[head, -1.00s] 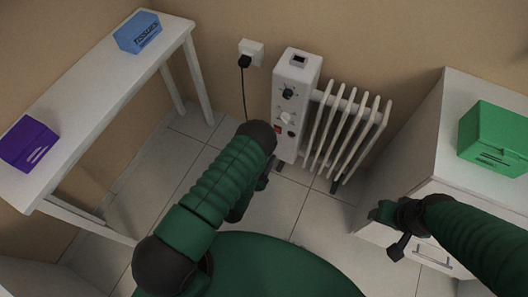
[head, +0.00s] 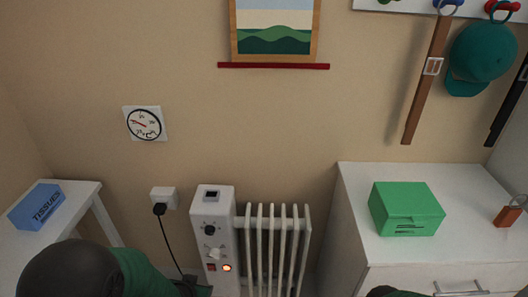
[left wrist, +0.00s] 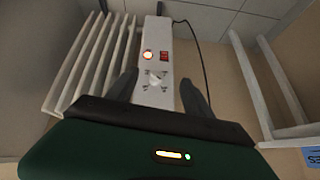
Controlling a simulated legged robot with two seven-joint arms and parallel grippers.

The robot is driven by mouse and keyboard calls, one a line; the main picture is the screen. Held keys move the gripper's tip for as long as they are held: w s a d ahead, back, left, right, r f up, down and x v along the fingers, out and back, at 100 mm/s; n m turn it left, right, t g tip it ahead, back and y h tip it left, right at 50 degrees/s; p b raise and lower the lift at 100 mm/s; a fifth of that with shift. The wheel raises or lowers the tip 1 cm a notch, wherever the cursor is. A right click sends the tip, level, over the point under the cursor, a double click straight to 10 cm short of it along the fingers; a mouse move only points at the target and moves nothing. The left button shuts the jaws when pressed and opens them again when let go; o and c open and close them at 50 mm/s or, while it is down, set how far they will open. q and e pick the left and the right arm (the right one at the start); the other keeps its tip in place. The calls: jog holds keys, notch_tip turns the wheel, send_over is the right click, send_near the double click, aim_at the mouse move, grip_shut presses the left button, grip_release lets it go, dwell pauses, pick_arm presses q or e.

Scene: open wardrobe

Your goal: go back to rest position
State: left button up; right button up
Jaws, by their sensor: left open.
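My left arm's dark green links rise at the bottom left of the head view, and its gripper is mostly hidden there. In the left wrist view my left gripper (left wrist: 158,92) is open, its two dark fingers apart with nothing between them. The white heater's control panel (left wrist: 152,60) lies beyond the fingers, with a glowing orange lamp and a red switch. In the head view the heater (head: 212,222) stands by the wall, its lamp lit. Only a dark tip of my right gripper (head: 380,291) shows at the bottom edge, in front of the white cabinet; its jaws cannot be made out.
A white table (head: 85,190) with a blue tissue box (head: 38,207) stands at left. A white cabinet (head: 352,178) at right bears a green box (head: 405,208). A socket (head: 163,197) with a black cord is on the wall. A belt (head: 425,80) and cap (head: 480,55) hang upper right.

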pick_arm(q)
jog(key=s+r+n+g, duration=0.2)
jog(key=s+r+g, duration=0.35)
jog(key=s, duration=0.75)
notch_tip(320, 180, up, 22)
jog(key=t+p, duration=0.1)
jog(key=p, duration=2)
jog(key=shift+r, duration=0.15)
